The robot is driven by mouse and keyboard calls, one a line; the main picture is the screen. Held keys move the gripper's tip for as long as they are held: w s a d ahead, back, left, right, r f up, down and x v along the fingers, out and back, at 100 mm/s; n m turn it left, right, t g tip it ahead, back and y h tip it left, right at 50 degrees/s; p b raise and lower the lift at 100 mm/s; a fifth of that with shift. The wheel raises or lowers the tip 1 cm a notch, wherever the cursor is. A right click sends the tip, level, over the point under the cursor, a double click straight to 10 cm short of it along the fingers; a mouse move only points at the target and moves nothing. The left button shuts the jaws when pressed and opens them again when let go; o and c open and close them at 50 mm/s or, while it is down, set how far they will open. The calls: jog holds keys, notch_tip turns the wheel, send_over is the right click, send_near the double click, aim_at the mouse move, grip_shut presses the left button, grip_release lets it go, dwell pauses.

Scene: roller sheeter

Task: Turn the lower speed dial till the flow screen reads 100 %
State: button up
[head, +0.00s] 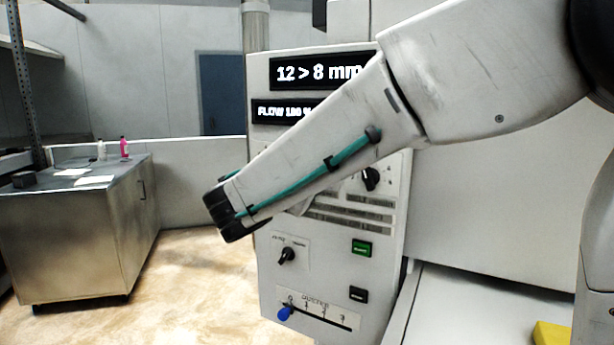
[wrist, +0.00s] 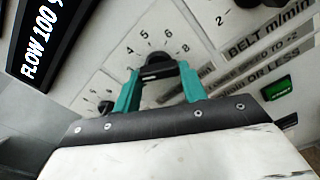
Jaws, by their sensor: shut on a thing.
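In the wrist view, the teal fingers of my gripper (wrist: 159,74) are on either side of a black dial (wrist: 157,58), shut on it. The dial has a printed scale, with 4, 5, 6 and 8 readable around it. In the head view my arm hides this dial and the fingers. The flow screen (head: 262,111) is partly covered by my arm in the head view. It also shows in the wrist view (wrist: 42,45), cut off at the edge, and reads FLOW 100 there.
Another dial (head: 371,179), marked BELT m/min in the wrist view, is close by. Above is a screen (head: 290,73) reading 12 > 8 mm. Lower are a selector knob (head: 286,255), a green button (head: 361,248), a black button (head: 358,295) and a blue-tipped slider (head: 285,313).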

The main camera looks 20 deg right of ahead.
jog(key=o, duration=1)
jog(key=shift+a, duration=0.1)
jog(key=v, duration=0.7)
jog(key=shift+s+a, duration=0.3)
jog(key=s+d+f+m+g+y, duration=0.4)
jog(key=s+d+f+m+g, duration=0.55)
jog(key=s+f, duration=0.35)
jog(key=s+d+m+y, duration=0.1)
jog(key=s+m+y, duration=0.2)
jog(key=s, duration=0.2)
jog(key=s+d+f+m+g+y, duration=0.1)
jog(key=s+d+m+y, duration=0.1)
jog(key=s+m+y, duration=0.1)
jog(key=s+d+f+m+g+y, duration=0.1)
jog(key=s+m+y, duration=0.1)
jog(key=s+m, duration=0.3)
jog(key=shift+s+d+m+y, duration=0.25)
jog(key=shift+s+d+y, duration=0.15)
jog(key=shift+s, duration=0.5)
